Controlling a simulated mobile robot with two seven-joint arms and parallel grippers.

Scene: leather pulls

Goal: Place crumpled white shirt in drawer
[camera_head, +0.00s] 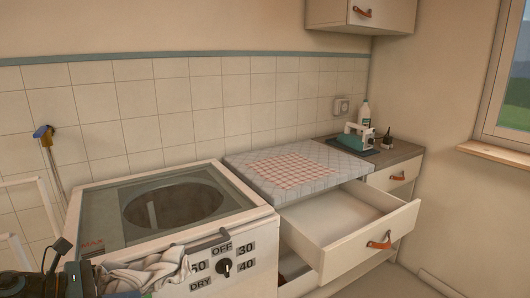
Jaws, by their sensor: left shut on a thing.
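The crumpled white shirt (155,270) is in the lower left, in front of the washing machine's front panel. My left gripper (98,280), dark and partly cut off by the bottom edge, is shut on the shirt's left end. Loose folds of the shirt spread to the right of the gripper. The drawer (372,241) is pulled open to the right of the machine, below the counter. My right gripper is not in view.
The top-loading washing machine (247,214) with a dial stands between the shirt and the drawer. A padded ironing mat (240,170) covers the counter above the drawer. A teal iron (355,138) and a bottle (364,115) stand farther right. Floor is free right of the drawer.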

